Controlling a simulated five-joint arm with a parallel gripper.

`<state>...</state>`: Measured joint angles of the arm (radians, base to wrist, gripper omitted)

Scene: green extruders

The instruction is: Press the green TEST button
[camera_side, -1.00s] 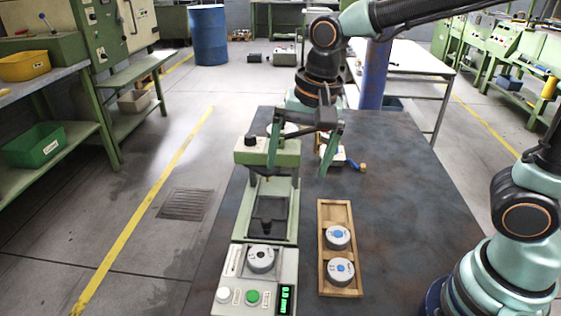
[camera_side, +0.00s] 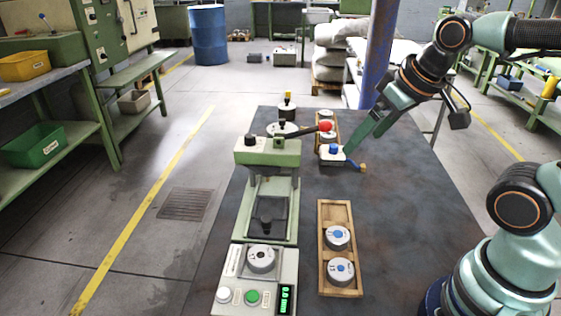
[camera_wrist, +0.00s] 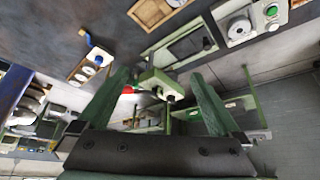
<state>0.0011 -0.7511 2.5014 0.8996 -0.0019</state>
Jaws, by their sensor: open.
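The green TEST button (camera_side: 252,297) is on the front panel of a green and white machine (camera_side: 266,200), between a white button (camera_side: 223,295) and a lit green display (camera_side: 286,300). The button also shows at the upper right of the wrist view (camera_wrist: 271,11). My gripper (camera_side: 352,147) is at the right rear of the machine, above the table and well away from the button. In the wrist view its two fingers (camera_wrist: 160,80) are spread with nothing held between them. A round grey piece (camera_side: 261,258) sits on the machine's front section.
A wooden tray (camera_side: 323,287) with two round blue-centred pieces lies right of the machine. A red-knobbed lever (camera_side: 326,127) sticks out right from the machine's head. A small blue-topped block (camera_side: 333,150) and another wooden tray (camera_side: 327,117) are near my fingers.

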